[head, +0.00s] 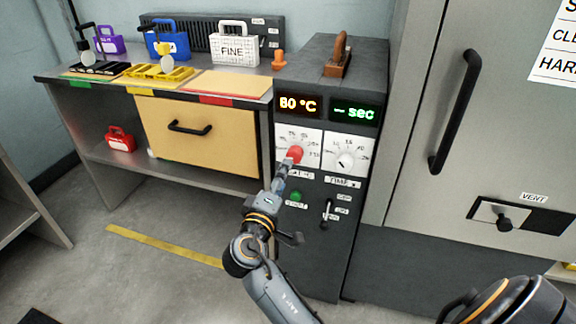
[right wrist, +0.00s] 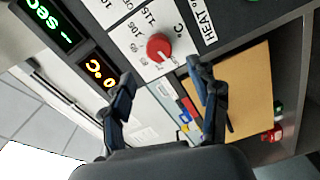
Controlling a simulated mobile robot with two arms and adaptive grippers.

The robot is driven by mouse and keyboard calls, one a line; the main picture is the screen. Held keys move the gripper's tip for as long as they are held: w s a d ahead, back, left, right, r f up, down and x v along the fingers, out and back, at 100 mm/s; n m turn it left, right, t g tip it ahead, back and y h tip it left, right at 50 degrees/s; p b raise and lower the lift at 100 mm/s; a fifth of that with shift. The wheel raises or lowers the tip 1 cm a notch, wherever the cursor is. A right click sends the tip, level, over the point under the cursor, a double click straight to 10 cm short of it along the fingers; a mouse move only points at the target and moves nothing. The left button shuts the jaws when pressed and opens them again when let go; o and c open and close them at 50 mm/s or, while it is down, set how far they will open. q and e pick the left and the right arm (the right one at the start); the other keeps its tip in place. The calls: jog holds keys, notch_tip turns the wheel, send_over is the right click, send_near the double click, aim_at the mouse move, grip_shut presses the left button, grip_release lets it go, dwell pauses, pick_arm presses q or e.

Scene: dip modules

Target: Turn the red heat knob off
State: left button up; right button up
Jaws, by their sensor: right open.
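The red heat knob (head: 295,153) sits on a white dial plate on the dark machine's front, under an orange display (head: 298,105) reading 80 °C. My right gripper (head: 284,168) is just in front of and below the knob in the head view and partly covers its dial. In the right wrist view the knob (right wrist: 159,47) shows beyond the open fingers (right wrist: 163,76), roughly between their tips. No grip on the knob shows; contact cannot be told. My left gripper is not in view.
A white timer knob (head: 345,160) is close on the right, below a green display (head: 354,112). A green button (head: 296,197) and a lever (head: 327,212) are below. A bench with a drawer (head: 205,138) stands left, a large cabinet (head: 480,150) right.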

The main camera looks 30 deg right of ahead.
jog(key=v, duration=0.2)
jog(key=shift+s+a, duration=0.25)
jog(key=shift+a, duration=0.05)
